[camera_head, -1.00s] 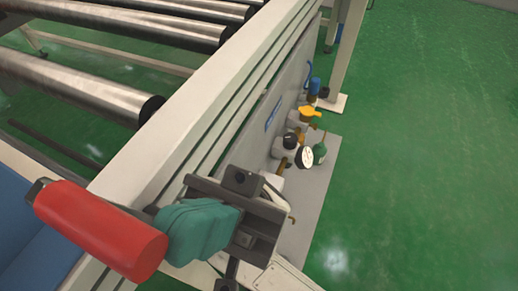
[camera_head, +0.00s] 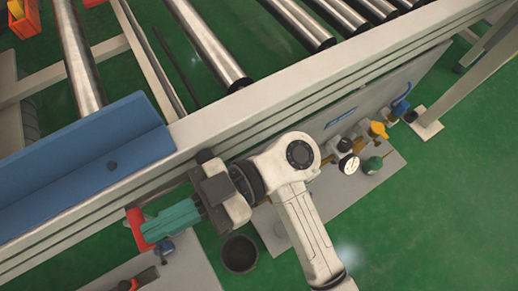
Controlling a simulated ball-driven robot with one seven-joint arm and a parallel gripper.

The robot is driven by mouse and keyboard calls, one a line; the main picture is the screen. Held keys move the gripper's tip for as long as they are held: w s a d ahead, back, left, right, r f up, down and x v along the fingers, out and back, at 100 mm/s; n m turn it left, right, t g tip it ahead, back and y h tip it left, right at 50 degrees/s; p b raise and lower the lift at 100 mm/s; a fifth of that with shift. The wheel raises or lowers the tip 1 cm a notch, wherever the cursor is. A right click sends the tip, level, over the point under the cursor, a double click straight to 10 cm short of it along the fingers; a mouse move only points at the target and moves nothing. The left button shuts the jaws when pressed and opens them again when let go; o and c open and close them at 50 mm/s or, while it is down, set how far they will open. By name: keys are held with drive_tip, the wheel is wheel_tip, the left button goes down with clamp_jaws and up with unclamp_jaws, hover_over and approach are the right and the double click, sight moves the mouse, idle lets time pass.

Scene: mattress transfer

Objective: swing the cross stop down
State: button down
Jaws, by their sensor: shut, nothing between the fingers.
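A long blue angled bar (camera_head: 80,160), which looks like the cross stop, lies across the left end of the roller frame. Its left end is cut off by the picture. A red grip (camera_head: 134,222) shows below the bar at the frame's outer side, partly hidden by my gripper. My gripper (camera_head: 147,234) has teal fingers that point left, with their tips at the red grip. The fingers are shut with nothing between them. I cannot tell whether they touch the grip.
Steel rollers (camera_head: 208,42) lie behind the pale frame rail (camera_head: 300,100). A gauge (camera_head: 349,165) and yellow and green fittings (camera_head: 378,130) stand right of my arm. A dark round cup (camera_head: 239,254) is below my gripper.

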drive_tip(key=shift+s+a+f+p, duration=0.15)
drive_tip(key=shift+a+f+p, duration=0.05)
drive_tip(key=shift+f+p, duration=0.35)
drive_tip(key=shift+s+a+f+p, duration=0.1)
drive_tip(key=shift+a+f+p, duration=0.05)
drive_tip(key=shift+f+p, duration=0.4)
drive_tip(key=shift+s+a+f+p, duration=0.2)
drive_tip(key=shift+f+p, duration=0.2)
drive_tip(key=shift+f, duration=0.2)
drive_tip(key=shift+f, duration=0.15)
